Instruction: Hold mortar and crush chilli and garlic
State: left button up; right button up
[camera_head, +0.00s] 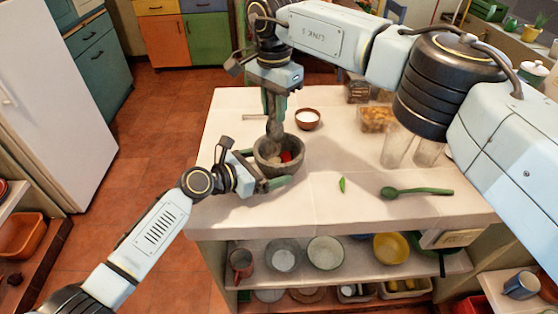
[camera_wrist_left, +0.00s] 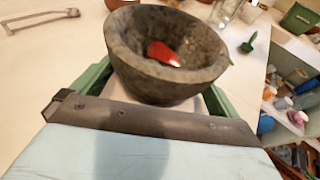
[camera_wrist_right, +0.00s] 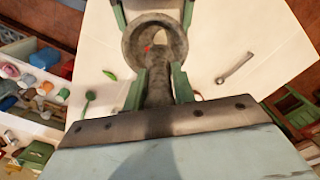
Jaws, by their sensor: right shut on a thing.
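The grey stone mortar (camera_head: 268,166) stands on the counter with a red chilli piece (camera_wrist_left: 163,53) inside. I cannot make out garlic in it. My left gripper (camera_head: 268,181) has its green fingers spread on either side of the mortar, low down; I cannot tell whether they touch it. My right gripper (camera_wrist_right: 160,85) is shut on the grey pestle (camera_head: 274,128), which points down. In the head view the pestle's lower end overlaps the mortar, but the left wrist view shows no pestle inside the bowl (camera_wrist_left: 150,75).
A small green chilli (camera_head: 342,184) and a green spoon (camera_head: 415,191) lie right of the mortar. A brown bowl of white stuff (camera_head: 308,119), a food container (camera_head: 377,118) and glass jars (camera_head: 396,148) stand behind. The counter's front edge is close; bowls fill the shelf below.

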pick_arm(q)
jog(key=shift+s+f, duration=0.1)
jog(key=shift+s+a, duration=0.1)
jog(key=shift+a, duration=0.2)
jog(key=v, duration=1.1)
jog(key=shift+s+a+r, duration=0.1)
jog(key=shift+a+r, duration=0.05)
jog(key=shift+r, duration=0.05)
